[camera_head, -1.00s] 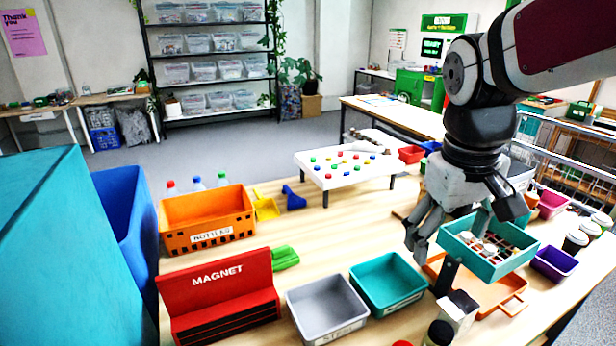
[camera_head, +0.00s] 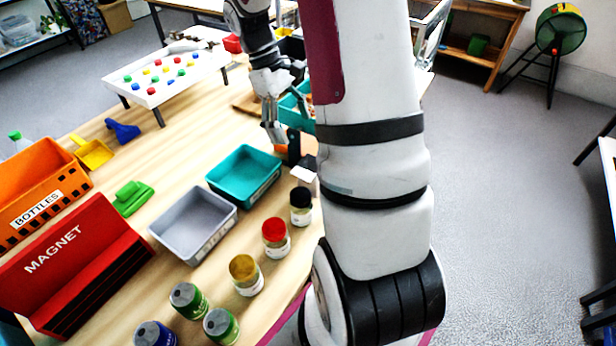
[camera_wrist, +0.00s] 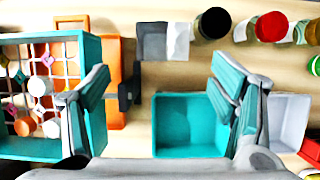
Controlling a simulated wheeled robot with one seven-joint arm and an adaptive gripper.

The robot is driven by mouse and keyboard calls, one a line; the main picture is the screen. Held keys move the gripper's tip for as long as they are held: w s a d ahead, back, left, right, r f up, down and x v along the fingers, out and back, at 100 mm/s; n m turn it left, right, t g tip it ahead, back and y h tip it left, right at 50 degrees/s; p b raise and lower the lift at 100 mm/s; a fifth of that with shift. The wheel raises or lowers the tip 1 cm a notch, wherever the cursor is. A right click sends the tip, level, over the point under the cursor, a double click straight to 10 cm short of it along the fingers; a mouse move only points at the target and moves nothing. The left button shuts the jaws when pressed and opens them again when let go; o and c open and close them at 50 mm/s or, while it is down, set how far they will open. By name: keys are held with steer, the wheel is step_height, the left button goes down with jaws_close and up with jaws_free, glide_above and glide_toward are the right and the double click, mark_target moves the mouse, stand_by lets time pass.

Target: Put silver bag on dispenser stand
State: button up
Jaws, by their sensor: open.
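My gripper (camera_head: 273,128) is open and empty, pointing down over the table beside the raised teal tray. In the wrist view its two fingers (camera_wrist: 160,75) are spread wide. A small block-like item with a grey face and a white face, possibly the silver bag (camera_wrist: 152,42), lies ahead of the gap between them. Only its whitish part (camera_head: 305,180) shows in the head view, partly behind my arm. A teal tray with a white grid (camera_wrist: 52,145), possibly the dispenser stand, is at the left of the wrist view. My arm hides most of it in the head view.
An empty teal bin (camera_head: 243,172) and a grey bin (camera_head: 160,232) stand side by side. Several jars line the table's front edge, including a black-lidded one (camera_head: 300,205). A red MAGNET holder (camera_head: 130,262) and an orange BOTTLES crate (camera_head: 60,165) are at left.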

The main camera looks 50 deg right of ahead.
mark_target(307, 163)
steer(key=p+x, duration=0.1)
steer(key=x, duration=1)
steer(key=shift+a+f+p, duration=0.15)
steer(key=shift+a+p, duration=0.05)
steer(key=shift+p, duration=0.15)
steer(key=shift+c, duration=0.5)
steer(key=c, duration=0.8)
